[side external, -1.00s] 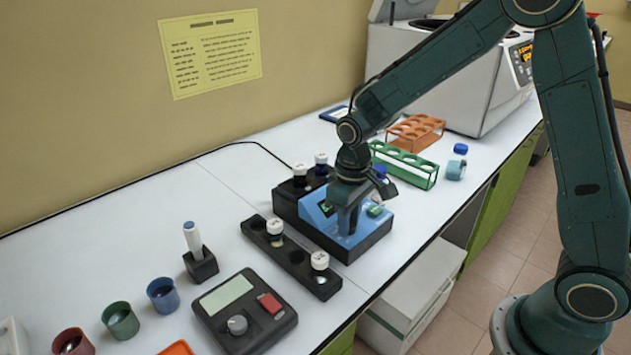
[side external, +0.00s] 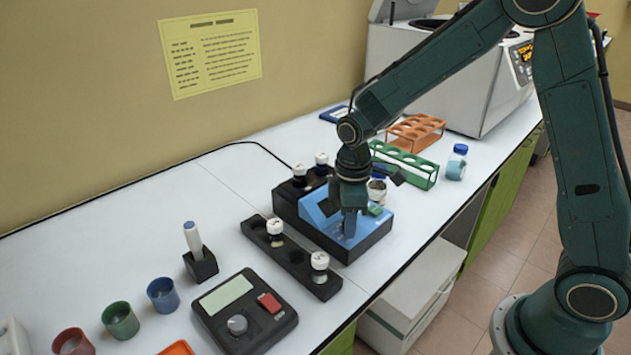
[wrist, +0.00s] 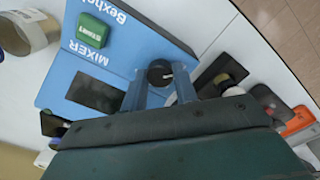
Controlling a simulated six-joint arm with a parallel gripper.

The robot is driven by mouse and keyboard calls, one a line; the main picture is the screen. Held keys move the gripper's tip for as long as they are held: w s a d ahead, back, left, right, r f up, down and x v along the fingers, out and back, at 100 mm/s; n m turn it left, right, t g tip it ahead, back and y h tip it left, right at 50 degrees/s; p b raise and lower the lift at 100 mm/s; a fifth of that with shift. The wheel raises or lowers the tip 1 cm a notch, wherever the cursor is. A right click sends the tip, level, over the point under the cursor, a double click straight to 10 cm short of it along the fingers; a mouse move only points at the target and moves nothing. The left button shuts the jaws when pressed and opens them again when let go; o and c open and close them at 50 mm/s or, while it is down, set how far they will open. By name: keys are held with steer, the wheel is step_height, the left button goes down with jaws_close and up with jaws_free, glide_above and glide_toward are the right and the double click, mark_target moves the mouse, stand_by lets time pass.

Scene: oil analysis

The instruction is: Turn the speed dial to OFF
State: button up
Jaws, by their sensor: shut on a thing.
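The blue-topped mixer (side external: 368,240) stands on the bench, with its label MIXER readable in the wrist view (wrist: 62,92). Its round black dial (wrist: 160,71) has a light mark on its right side and sits near the panel's edge. No OFF lettering can be read. My gripper (side external: 350,232) points down over the mixer, and its fingers (wrist: 158,88) are shut on the dial, one on each side. The dial is hidden behind the fingers in the side view. A green START button (wrist: 93,30) and a dark screen (wrist: 96,92) are on the same panel.
A black rack (side external: 297,266) with white-capped vials stands in front of the mixer. Green (side external: 420,170) and orange (side external: 415,130) racks stand behind it. A control box (side external: 255,337) with a grey knob and red button is at the front.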

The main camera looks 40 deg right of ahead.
stand_by(0.3)
steer(key=o, duration=1)
steer(key=shift+r, duration=0.1)
step_height(320, 180, up, 14)
steer(key=shift+f, duration=0.15)
steer(key=shift+s+d+r+m+t, duration=0.8)
steer(key=shift+s+m, duration=0.75)
steer(key=shift+s, duration=2)
steer(key=shift+s+d+r+m+t, duration=0.55)
steer(key=shift+s+r+m+t, duration=0.7)
steer(key=shift+s, duration=2.3)
steer(key=shift+s+d+r+m+t, duration=0.55)
steer(key=shift+s+m, duration=1.25)
steer(key=shift+s, duration=1.75)
steer(key=shift+d+f, duration=0.1)
steer(key=shift+f, duration=0.05)
